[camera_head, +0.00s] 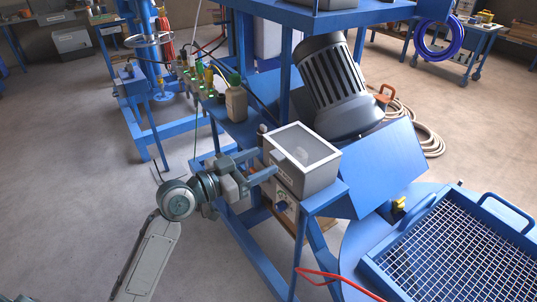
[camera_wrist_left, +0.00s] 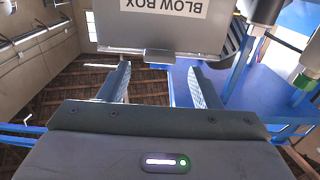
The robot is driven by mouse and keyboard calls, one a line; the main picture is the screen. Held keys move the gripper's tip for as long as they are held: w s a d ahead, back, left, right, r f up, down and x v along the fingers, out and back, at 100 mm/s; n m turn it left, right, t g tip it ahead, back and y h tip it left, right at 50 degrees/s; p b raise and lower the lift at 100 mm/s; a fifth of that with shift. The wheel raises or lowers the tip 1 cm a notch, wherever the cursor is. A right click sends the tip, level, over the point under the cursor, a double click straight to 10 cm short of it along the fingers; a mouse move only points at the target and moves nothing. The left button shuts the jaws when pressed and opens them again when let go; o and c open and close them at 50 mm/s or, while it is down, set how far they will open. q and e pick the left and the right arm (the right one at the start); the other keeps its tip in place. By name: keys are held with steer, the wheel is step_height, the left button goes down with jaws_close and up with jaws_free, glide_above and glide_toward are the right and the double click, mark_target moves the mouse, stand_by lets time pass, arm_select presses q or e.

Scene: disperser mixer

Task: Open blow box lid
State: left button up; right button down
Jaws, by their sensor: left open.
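The blow box (camera_head: 305,180) is a grey box with a pale-framed, see-through lid (camera_head: 301,148), standing on a blue frame. The lid looks shut. In the left wrist view the box (camera_wrist_left: 190,38) fills the top middle, its "BLOW BOX" label upside down. A small grey tab (camera_wrist_left: 158,56) sticks out from its edge. My left gripper (camera_head: 267,167) is at the box's left side. In the left wrist view its open fingers (camera_wrist_left: 160,75) point at the box, with the tab between their lines, just ahead of the tips. They hold nothing. My right gripper is not in view.
A beige bottle (camera_head: 236,103) and several smaller bottles stand on the blue shelf left of the box. A large dark motor (camera_head: 333,85) is behind it. A blue-framed mesh grate (camera_head: 455,250) is at the lower right. Open floor (camera_head: 70,180) lies left.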

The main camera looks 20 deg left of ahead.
mark_target(273, 156)
arm_select(q)
steer(key=shift+p+x, duration=0.4)
steer(key=shift+x, duration=1.2)
jaws_close()
steer(key=shift+r, duration=0.1)
